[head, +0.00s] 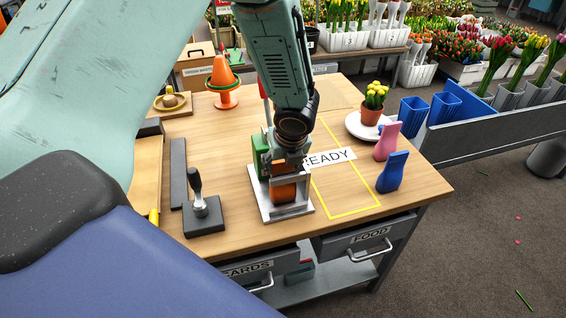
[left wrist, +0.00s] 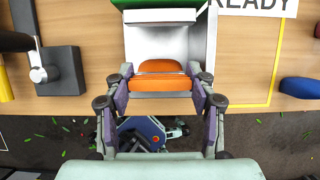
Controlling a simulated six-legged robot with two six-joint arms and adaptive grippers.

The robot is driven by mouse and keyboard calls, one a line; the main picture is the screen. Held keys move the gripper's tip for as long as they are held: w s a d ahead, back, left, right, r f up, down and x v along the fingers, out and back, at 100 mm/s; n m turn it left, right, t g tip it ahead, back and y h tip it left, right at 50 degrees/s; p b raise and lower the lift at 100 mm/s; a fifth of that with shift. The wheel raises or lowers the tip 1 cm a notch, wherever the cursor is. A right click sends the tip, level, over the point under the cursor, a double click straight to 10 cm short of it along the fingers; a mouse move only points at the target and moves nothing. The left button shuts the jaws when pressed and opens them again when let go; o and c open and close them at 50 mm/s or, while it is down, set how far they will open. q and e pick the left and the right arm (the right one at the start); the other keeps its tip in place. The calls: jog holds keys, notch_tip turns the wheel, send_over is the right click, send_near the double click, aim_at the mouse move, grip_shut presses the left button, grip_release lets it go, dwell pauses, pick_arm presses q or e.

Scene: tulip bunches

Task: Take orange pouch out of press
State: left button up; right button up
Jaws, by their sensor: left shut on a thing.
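The press (head: 268,205) is a pale metal frame with a base plate and a green part (head: 260,155), standing at the table's front middle. The orange pouch (head: 284,191) is low at the front of the press. My left gripper (head: 284,176) reaches down over the press and partly hides it. In the left wrist view, my left gripper (left wrist: 161,88) is shut on the orange pouch (left wrist: 160,83), a finger at each side. Behind it show the pale walls of the press (left wrist: 201,45). Whether the pouch touches the base is hidden. My right gripper is not in view.
A yellow outlined area with a READY label (head: 330,157) lies right of the press. A black stamp (head: 203,213) stands to its left. Blue (head: 392,172) and pink (head: 387,141) pouches and a potted plant (head: 372,107) stand at the right. The outlined area's front is clear.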

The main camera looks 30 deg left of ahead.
pick_arm(q)
jog(key=shift+w+a+p, duration=1)
jog(key=shift+a, duration=0.15)
